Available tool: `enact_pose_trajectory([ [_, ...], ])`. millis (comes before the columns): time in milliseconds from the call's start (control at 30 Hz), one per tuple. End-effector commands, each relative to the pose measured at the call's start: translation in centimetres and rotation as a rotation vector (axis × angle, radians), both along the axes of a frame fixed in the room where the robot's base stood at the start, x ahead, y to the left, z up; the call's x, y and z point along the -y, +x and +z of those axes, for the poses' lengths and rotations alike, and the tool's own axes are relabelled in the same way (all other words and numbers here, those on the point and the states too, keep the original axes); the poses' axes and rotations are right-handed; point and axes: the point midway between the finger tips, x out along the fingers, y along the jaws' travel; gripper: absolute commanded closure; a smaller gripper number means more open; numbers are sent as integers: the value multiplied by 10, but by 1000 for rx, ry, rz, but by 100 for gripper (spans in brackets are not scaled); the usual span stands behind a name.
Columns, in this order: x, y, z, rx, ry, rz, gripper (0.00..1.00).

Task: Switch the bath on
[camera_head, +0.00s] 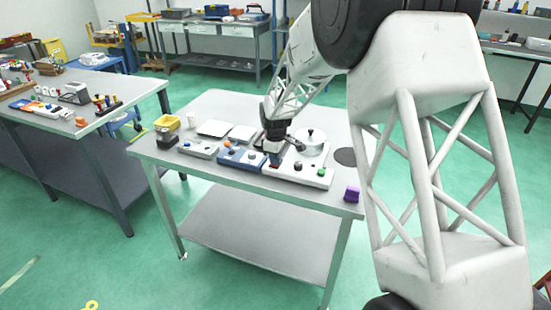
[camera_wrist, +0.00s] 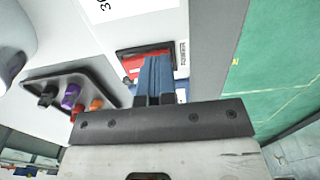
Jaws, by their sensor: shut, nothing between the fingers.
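In the wrist view, a red rocker switch (camera_wrist: 131,66) sits in a dark frame on a white panel (camera_wrist: 190,22). My gripper (camera_wrist: 153,64) is shut and empty, its blue fingertips together over the switch and hiding part of it. I cannot tell whether they touch it, or which way the rocker is tipped. In the head view, my gripper (camera_head: 272,160) is low over the table, between a blue control panel (camera_head: 230,158) and a white control panel (camera_head: 310,177). The switch is hidden there by the gripper. I cannot tell which unit is the bath.
A purple block (camera_head: 351,194) lies at the table's front right corner. Black, purple and orange connectors (camera_wrist: 72,96) sit left of the switch.

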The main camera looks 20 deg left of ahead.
Motion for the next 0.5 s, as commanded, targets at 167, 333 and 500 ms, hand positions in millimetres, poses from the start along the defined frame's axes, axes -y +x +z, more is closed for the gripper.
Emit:
enact_pose_trajectory([
  [167, 0, 0, -1, -1, -1, 0, 100],
  [333, 0, 2, -1, -1, -1, 0, 100],
  [500, 0, 8, 1, -1, 0, 0, 100],
])
